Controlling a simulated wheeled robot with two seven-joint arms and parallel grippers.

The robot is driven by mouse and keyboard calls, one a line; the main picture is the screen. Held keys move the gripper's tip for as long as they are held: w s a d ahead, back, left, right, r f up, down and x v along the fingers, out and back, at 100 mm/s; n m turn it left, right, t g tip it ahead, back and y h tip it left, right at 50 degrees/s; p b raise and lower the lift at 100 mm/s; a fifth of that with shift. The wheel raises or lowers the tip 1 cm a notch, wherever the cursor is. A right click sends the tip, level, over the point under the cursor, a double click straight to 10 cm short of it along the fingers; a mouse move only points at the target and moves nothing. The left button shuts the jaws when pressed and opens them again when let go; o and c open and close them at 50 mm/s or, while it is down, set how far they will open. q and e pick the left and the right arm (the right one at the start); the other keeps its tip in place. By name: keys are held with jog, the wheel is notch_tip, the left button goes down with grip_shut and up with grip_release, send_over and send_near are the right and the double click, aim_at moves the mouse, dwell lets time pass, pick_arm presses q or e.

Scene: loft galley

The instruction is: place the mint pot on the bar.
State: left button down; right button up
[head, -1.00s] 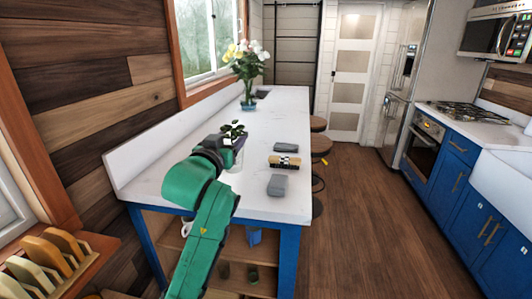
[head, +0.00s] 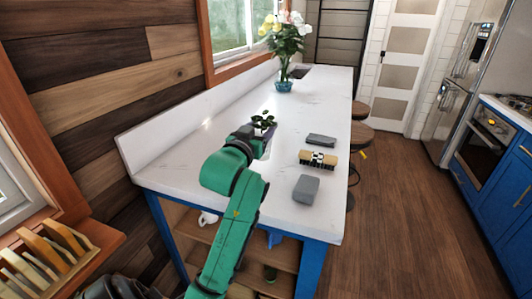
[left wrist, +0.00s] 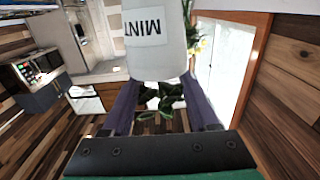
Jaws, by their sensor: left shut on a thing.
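The mint pot (left wrist: 155,45) is a white pot with a dark-lettered MINT label, seen between my gripper fingers in the left wrist view. Its green leaves (head: 263,121) show past my wrist in the head view. My left gripper (head: 261,142) is shut on the pot, whose body is mostly hidden by my arm there. The bar (head: 225,150) is a long white counter on a blue frame. The pot appears over its near part; I cannot tell whether it touches the top. My right gripper is not in view.
On the bar, a brush (head: 318,159) lies between two grey blocks, the nearer (head: 306,189) and the farther (head: 321,140). A flower vase (head: 284,84) stands farther back. Stools (head: 357,136) line the right side. Bare white counter lies left of my gripper.

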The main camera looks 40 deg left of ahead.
pick_arm(q)
jog(key=f, duration=0.8)
jog(key=shift+w+f, duration=0.2)
jog(key=shift+w+a+f, duration=0.1)
jog(key=shift+w, duration=0.05)
jog(key=shift+c, duration=0.8)
grip_release()
